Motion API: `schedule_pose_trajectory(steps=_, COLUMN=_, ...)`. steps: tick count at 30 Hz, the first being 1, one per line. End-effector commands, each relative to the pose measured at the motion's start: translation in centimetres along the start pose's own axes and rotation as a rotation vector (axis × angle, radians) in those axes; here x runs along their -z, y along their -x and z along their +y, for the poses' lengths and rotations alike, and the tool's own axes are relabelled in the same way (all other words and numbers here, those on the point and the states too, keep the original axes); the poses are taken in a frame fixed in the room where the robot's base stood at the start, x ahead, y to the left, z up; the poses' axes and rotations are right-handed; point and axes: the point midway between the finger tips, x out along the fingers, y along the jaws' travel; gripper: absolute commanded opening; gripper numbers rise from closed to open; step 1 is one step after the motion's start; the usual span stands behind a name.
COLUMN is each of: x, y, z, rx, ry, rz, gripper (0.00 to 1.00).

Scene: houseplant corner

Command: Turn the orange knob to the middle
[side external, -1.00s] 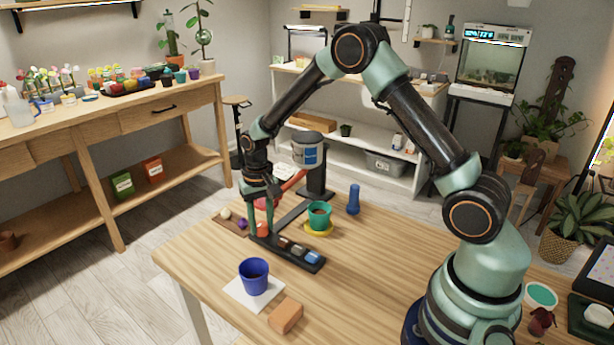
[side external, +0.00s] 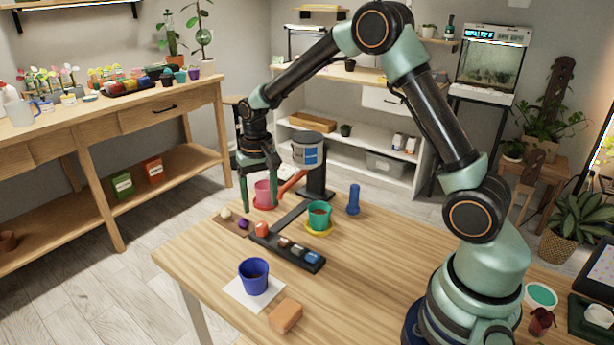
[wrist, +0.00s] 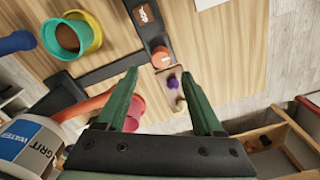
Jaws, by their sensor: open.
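The orange knob (side external: 262,229) sits at the far left end of a black strip (side external: 276,240) on the wooden table. In the wrist view the orange knob (wrist: 161,57) shows between and just beyond my fingertips. Which way the knob points is too small to tell. My gripper (side external: 259,207) is open and empty, pointing down above and beside the knob's end of the strip, apart from the knob. In the wrist view the fingers of my gripper (wrist: 158,75) are spread wide.
A grit and water canister (side external: 308,150) on a black post, with a red lever (side external: 291,183), stands close to my gripper. A pink pot (side external: 263,190) and green pot (side external: 319,215) stand nearby. A blue pot (side external: 254,277) is in front.

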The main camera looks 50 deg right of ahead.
Motion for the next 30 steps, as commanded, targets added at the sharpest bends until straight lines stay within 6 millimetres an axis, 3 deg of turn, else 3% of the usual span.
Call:
schedule_pose_trajectory(steps=3, x=0.1, y=2.4, z=0.0, rx=0.002, ry=-0.001, rz=0.005, gripper=0.69)
schedule_pose_trajectory(steps=9, x=0.1, y=4.8, z=0.0, rx=0.001, ry=-0.002, rz=0.003, gripper=0.69)
schedule_pose_trajectory(steps=24, x=-0.1, y=5.7, z=0.1, rx=0.002, ry=0.002, rz=0.005, gripper=0.69)
schedule_pose_trajectory(steps=30, x=-1.8, y=8.9, z=0.4, rx=0.025, ry=0.059, rz=0.060, gripper=0.69)
